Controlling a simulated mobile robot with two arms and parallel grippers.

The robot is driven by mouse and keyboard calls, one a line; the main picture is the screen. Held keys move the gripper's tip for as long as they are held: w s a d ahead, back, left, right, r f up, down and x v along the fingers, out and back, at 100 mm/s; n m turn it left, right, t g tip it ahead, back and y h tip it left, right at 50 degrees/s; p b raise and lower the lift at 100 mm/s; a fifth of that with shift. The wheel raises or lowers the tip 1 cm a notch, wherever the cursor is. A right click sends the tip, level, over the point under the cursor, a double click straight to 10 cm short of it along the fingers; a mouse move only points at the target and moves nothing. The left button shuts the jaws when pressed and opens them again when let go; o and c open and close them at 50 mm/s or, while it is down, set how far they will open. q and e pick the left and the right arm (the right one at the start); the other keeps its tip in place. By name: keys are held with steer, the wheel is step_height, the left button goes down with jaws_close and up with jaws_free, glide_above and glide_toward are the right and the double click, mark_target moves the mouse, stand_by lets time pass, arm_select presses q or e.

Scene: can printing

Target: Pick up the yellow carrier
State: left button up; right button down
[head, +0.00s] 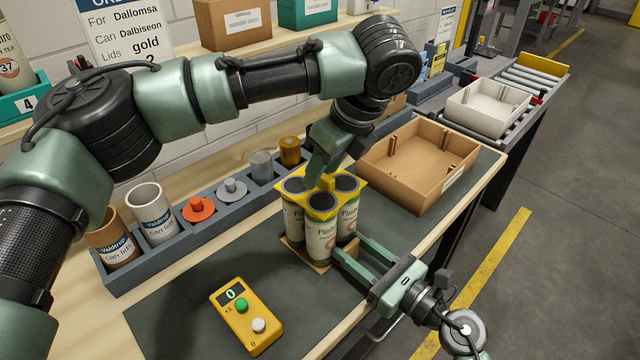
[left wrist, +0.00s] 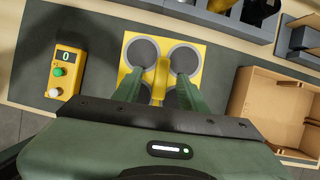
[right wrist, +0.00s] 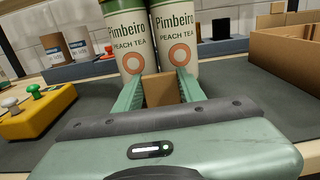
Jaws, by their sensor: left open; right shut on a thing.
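The yellow carrier (head: 347,199) sits on top of several Pimbeiro peach tea cans (head: 321,240), clipped around their tops. It also shows from above in the left wrist view (left wrist: 134,42), with its raised middle handle (left wrist: 162,72). My left gripper (head: 320,176) is open just above the carrier, its fingers on either side of the handle; contact is not clear. My right gripper (head: 348,254) is low at the cans' front right, shut on a brown block (right wrist: 162,89) at the foot of the cans. The block (head: 294,250) also shows beneath them.
A yellow button box (head: 246,317) reading 0 stands at front left. A grey rack (head: 180,247) with cups and lids runs along the back. An open cardboard box (head: 418,165) stands at right, and a white tray (head: 487,108) lies on rollers beyond.

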arm_select(q)
steer(key=shift+w+a+f, duration=0.1)
steer(key=shift+w+f, duration=0.05)
steer(key=shift+f, duration=0.25)
steer(key=shift+c, duration=0.3)
jaws_close()
step_height(320, 180, up, 10)
arm_select(e)
steer(key=c, duration=0.8)
jaws_free()
steer(key=shift+o, duration=0.2)
